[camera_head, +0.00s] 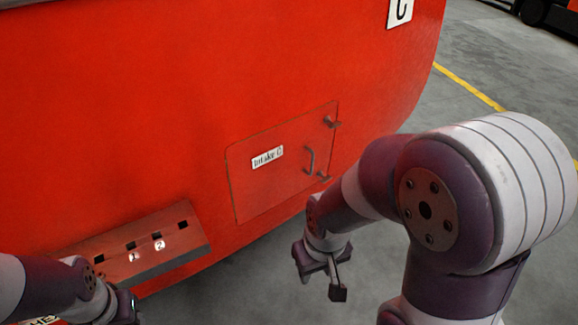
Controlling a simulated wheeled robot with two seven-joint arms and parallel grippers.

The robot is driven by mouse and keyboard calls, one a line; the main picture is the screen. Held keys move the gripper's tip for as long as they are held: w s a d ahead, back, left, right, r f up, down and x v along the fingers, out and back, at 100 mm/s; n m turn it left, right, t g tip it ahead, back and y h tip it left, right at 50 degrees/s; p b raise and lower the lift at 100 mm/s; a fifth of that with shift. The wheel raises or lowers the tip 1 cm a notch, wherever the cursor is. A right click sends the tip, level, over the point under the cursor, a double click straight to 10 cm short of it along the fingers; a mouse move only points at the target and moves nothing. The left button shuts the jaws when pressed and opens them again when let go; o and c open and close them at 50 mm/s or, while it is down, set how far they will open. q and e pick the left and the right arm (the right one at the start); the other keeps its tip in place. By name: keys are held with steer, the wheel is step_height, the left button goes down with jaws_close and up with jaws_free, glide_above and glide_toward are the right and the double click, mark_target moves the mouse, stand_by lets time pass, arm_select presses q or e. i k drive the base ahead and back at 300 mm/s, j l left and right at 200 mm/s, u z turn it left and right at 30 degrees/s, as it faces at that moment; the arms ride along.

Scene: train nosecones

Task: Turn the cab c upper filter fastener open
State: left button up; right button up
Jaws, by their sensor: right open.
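The red cab wall carries a closed hatch panel (265,187) with a white label (267,157) that seems to read "Intake C". The upper filter fastener (332,122) is a small dark knob at the panel's upper right corner. A lower fastener (324,176) sits below it, beside a curved handle (310,160). My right gripper (322,277) is open and empty, below and in front of the panel, apart from both fasteners. My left gripper (132,306) shows only partly at the lower left edge, and its fingers are not clear.
A red ledge with dark slots and number tags (145,247) projects from the cab at lower left, near my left arm. A white letter plate (400,11) is at the top. Grey floor (465,40) with a yellow line (468,86) lies open to the right.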

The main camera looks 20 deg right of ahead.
mark_target(335, 125)
steer(key=i+l+u, duration=0.3)
steer(key=l, duration=1.3)
steer(key=k+l+u, duration=0.1)
steer(key=l+u, duration=0.2)
steer(key=l, duration=1.3)
